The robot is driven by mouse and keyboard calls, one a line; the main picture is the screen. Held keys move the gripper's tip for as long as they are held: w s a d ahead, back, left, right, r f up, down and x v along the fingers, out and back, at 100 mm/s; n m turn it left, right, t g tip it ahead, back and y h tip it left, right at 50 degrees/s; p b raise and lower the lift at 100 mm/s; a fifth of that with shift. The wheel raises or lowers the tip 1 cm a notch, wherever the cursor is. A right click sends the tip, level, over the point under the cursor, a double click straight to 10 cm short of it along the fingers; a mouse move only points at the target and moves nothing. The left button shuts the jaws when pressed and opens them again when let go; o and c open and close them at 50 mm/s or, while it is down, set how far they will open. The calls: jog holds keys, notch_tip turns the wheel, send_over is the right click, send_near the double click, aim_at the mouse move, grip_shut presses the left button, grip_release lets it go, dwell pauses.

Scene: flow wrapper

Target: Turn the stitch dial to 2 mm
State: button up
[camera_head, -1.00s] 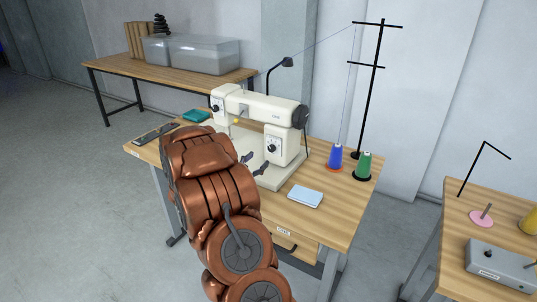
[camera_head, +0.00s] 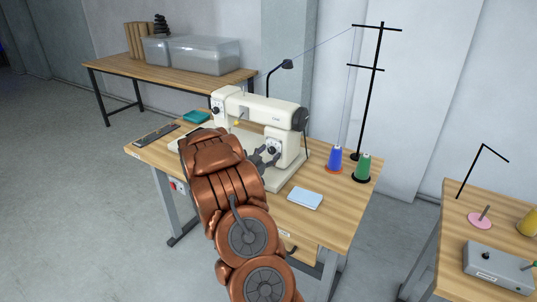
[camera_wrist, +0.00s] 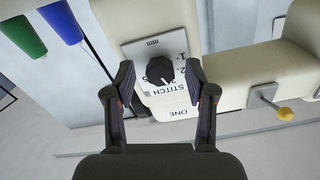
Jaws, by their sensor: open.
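The stitch dial (camera_wrist: 160,71) is a black knob on a white plate (camera_wrist: 172,46) marked "mm", numbers and "STITCH", upside down in the wrist view. It sits on the pillar of the cream sewing machine (camera_head: 257,107); in the head view the dial (camera_head: 271,149) is a small dark spot. My gripper (camera_wrist: 160,86) is open, with one finger on each side of the dial, and a gap shows between fingers and knob. In the head view my gripper (camera_head: 264,157) is right in front of the pillar. The pointer's exact setting is hard to read.
Blue (camera_head: 335,158) and green (camera_head: 363,167) thread cones stand right of the machine. A light blue pad (camera_head: 305,198) lies on the wooden table (camera_head: 325,222) in front. A yellow-tipped lever (camera_wrist: 285,113) sticks out to one side in the wrist view.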

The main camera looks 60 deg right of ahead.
jog(key=shift+c, duration=0.2)
grip_shut()
jog(key=shift+r+p, duration=0.1)
jog(key=shift+p, duration=0.2)
jog(key=n+p, duration=0.2)
jog(key=shift+r+n, duration=0.15)
jog(key=shift+n, duration=0.25)
jog(key=n+p, duration=0.4)
jog(key=shift+n, duration=0.3)
jog(key=shift+n+p, duration=0.3)
jog(key=shift+p, duration=0.05)
jog(key=shift+o, duration=0.2)
grip_release()
jog(key=shift+f, duration=0.2)
